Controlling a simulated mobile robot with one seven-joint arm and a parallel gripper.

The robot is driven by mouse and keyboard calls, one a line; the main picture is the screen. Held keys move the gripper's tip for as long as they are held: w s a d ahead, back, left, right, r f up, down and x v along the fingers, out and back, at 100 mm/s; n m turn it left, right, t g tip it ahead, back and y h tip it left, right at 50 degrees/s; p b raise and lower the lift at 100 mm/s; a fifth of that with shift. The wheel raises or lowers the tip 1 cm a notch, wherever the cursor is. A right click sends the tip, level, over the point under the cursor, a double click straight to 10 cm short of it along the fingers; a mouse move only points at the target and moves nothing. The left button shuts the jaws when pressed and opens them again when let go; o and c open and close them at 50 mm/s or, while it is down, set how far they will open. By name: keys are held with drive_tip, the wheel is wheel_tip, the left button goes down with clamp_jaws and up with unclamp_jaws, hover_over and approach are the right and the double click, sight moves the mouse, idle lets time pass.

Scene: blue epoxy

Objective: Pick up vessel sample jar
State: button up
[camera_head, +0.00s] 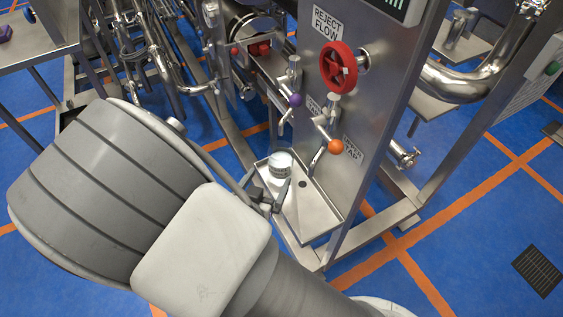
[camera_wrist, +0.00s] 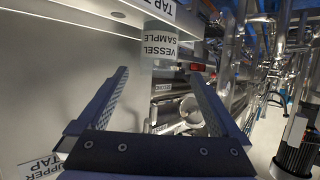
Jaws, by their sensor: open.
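The vessel sample jar (camera_head: 280,164) is a small white-lidded jar with a pale label. It stands upright on a shallow metal tray (camera_head: 312,212) below the taps. In the wrist view, which is upside down, the jar (camera_wrist: 160,42) shows its "VESSEL SAMPLE" label. My gripper (camera_head: 268,190) is open and empty, close beside the jar on the near side. In the wrist view my gripper's fingers (camera_wrist: 160,75) are spread wider than the jar, and the jar lies between and just beyond their tips. I cannot tell whether either finger touches it. My arm hides part of the tray's near left side.
A steel panel (camera_head: 370,130) rises behind the tray, with a red handwheel (camera_head: 345,66). A tap with an orange knob (camera_head: 335,146) and one with a purple knob (camera_head: 295,100) stick out above the tray. The tray's right part is clear.

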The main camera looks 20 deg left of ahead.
sight(284, 153)
drive_tip(key=b+x, duration=0.2)
drive_tip(key=x, duration=0.9)
drive_tip(key=shift+w+b, duration=0.15)
drive_tip(key=shift+b, duration=0.15)
drive_tip(key=shift+r, duration=0.15)
drive_tip(key=c, duration=1.5)
